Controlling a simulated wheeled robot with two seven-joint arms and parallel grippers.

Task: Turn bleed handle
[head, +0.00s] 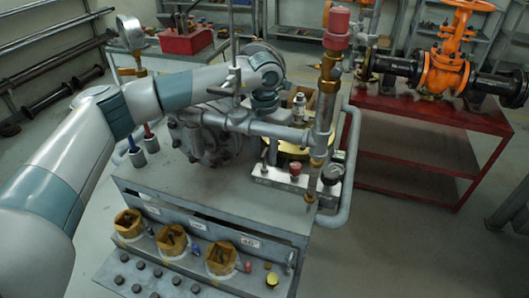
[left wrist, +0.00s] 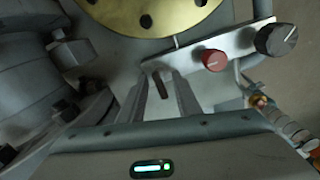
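In the left wrist view a small dark brown upright handle (left wrist: 161,85), which looks like the bleed handle, stands at the left end of a pale metal block. My left gripper (left wrist: 159,78) is open, with one finger on each side of this handle and a visible gap between them. I cannot tell whether either finger touches it. In the head view my left arm reaches over the pipework, and its fingers are mostly hidden behind the grey pipe. The block (head: 318,190) carries a red knob (head: 295,169), also in the wrist view (left wrist: 213,60). My right gripper is not in view.
A black-rimmed dial (head: 332,174) sits at the block's right end. A tall brass stem with a red cap (head: 337,28) and a grey pipe (head: 275,129) stand close to my left arm. An orange valve (head: 445,70) rests on a red bench (head: 430,112) at right.

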